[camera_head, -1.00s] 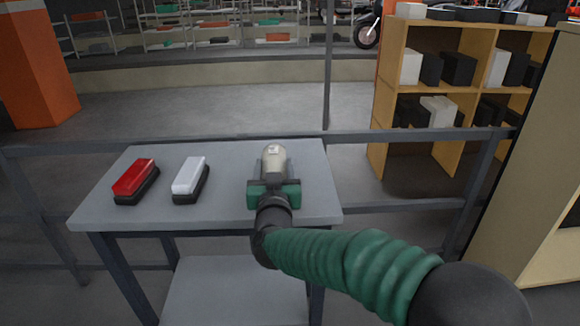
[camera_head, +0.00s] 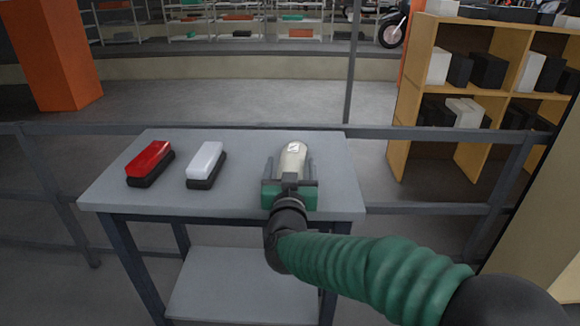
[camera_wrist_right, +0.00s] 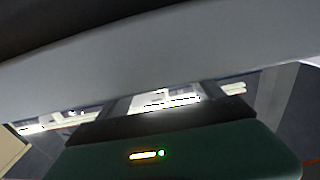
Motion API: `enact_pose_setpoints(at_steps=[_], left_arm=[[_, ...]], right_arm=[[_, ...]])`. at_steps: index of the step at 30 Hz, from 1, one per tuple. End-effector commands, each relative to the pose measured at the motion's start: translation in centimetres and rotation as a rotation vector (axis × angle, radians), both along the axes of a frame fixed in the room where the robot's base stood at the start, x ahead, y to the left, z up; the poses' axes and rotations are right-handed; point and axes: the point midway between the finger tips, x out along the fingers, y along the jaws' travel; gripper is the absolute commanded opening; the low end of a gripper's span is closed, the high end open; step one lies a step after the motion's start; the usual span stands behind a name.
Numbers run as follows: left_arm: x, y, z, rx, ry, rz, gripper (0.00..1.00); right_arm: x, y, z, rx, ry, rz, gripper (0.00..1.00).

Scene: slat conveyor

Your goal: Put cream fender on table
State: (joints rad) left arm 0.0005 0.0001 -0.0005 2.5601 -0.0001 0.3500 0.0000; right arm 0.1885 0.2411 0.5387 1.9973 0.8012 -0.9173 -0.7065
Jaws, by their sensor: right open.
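The cream fender (camera_head: 293,157) is at the right part of the grey table (camera_head: 240,210), a rounded pale piece with a small mark on top. My right gripper (camera_head: 291,169) is behind its near end, with one grey finger on each side of it. The jaws are open around the fender; I cannot tell whether they touch it. The gripper body hides the fender's near end. In the right wrist view a broad pale grey surface (camera_wrist_right: 160,60) crosses above the green gripper body; I cannot tell what it is. My left gripper is not in view.
A red piece (camera_head: 149,157) and a white piece (camera_head: 205,160), each on a dark base, stand on the table to the left. A grey rail (camera_head: 440,134) runs behind the table. A wooden shelf (camera_head: 405,110) with black and white boxes is at the right.

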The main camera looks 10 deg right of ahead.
Motion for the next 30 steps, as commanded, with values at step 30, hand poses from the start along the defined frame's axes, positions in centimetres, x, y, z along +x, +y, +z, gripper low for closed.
enact_pose_setpoints(at_steps=[30], left_arm=[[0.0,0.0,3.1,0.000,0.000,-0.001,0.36]], right_arm=[[-11.5,3.5,-0.2,-0.003,0.000,0.000,0.76]])
